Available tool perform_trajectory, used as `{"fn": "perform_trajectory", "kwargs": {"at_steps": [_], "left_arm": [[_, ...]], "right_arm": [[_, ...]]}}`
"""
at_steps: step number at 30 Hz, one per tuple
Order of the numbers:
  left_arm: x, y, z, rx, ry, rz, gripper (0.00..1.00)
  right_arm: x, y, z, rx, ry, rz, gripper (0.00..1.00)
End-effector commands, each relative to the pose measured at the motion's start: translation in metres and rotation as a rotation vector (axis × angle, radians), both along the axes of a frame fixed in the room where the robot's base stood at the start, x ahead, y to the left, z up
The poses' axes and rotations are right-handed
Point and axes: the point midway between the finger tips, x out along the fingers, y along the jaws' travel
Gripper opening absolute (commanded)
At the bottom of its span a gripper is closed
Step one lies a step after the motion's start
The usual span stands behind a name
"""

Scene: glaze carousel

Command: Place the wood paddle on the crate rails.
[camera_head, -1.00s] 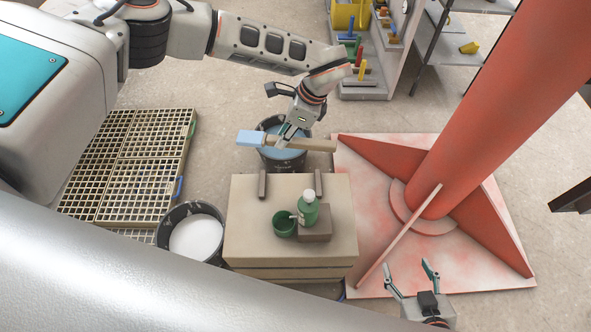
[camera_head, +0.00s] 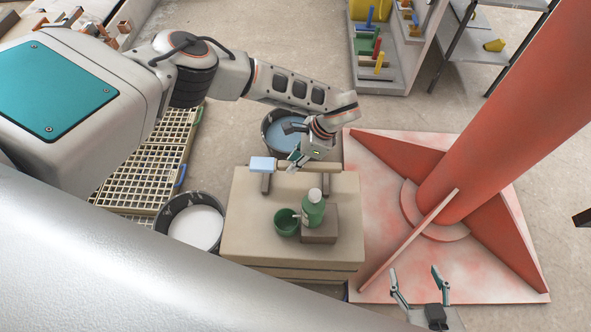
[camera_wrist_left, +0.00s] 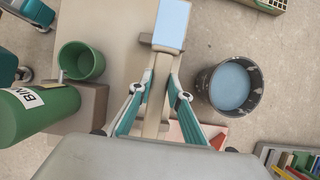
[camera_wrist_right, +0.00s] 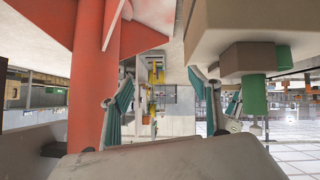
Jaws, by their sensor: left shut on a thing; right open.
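The wood paddle, with a pale blue end (camera_head: 263,164) and a wooden shaft (camera_head: 325,169), lies crosswise over the far edge of the crate (camera_head: 245,225). My left gripper (camera_head: 294,163) is shut on its shaft; the left wrist view shows the shaft (camera_wrist_left: 158,65) between my fingers (camera_wrist_left: 161,82). The left crate rail (camera_head: 265,183) is below the blue end, and the right crate rail (camera_head: 320,182) is below the shaft. I cannot tell whether the paddle touches the rails. My right gripper (camera_head: 416,273) is open and empty at the lower right, away from the crate.
A green bottle (camera_head: 313,210) on a brown block (camera_head: 320,232) and a green cup (camera_head: 286,222) stand on the crate. A bucket of blue glaze (camera_head: 283,132) is behind, a white one (camera_head: 195,226) at left. A red column (camera_head: 480,130) rises at right.

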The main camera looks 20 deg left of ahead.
Motion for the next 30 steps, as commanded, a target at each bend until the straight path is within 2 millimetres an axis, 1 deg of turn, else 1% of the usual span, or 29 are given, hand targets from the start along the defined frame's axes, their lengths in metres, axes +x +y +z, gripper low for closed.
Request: {"fn": "perform_trajectory", "kwargs": {"at_steps": [2,4,8,10,12,14,17,21,26,27,28,29,30], "left_arm": [[0.0,0.0,-0.004,0.0,0.0,0.0,0.0],[0.0,0.0,-0.012,0.0,0.001,0.0,0.0],[-0.003,0.0,-0.037,0.001,0.007,0.001,0.0],[-0.003,0.0,-0.05,0.001,0.008,0.0,0.0],[-0.002,0.0,-0.058,0.0,0.006,0.0,0.0],[-0.001,0.0,-0.059,0.0,0.003,0.0,0.0],[0.001,0.0,-0.056,0.0,-0.002,0.0,0.0],[0.001,0.0,-0.055,0.0,-0.003,0.0,0.0],[0.0,-0.001,-0.06,-0.001,-0.002,0.001,0.0],[0.001,0.0,-0.06,0.0,-0.002,0.0,0.23],[0.001,0.0,-0.06,0.0,-0.002,0.0,0.31],[0.001,0.0,-0.06,0.0,-0.002,0.0,0.35],[0.001,0.0,-0.06,0.0,-0.002,0.0,0.35]], "right_arm": [[0.001,0.0,0.0,-0.001,-0.002,0.003,0.62],[-0.002,0.0,-0.005,-0.002,0.007,0.005,0.62],[-0.009,0.003,-0.016,0.003,0.025,0.007,0.62],[-0.011,0.006,-0.017,0.009,0.027,0.011,0.62],[-0.009,0.009,-0.014,0.015,0.022,0.013,0.62],[-0.006,0.011,-0.009,0.019,0.013,0.014,0.62],[-0.001,0.011,-0.003,0.018,0.0,0.015,0.62],[0.001,0.01,-0.002,0.017,-0.005,0.014,0.62],[0.003,0.008,-0.003,0.014,-0.006,0.012,0.62],[0.003,0.008,-0.003,0.014,-0.007,0.013,0.62],[0.003,0.008,-0.003,0.014,-0.007,0.012,0.62],[0.003,0.008,-0.003,0.013,-0.006,0.012,0.62],[0.003,0.008,-0.003,0.013,-0.006,0.012,0.62]]}}
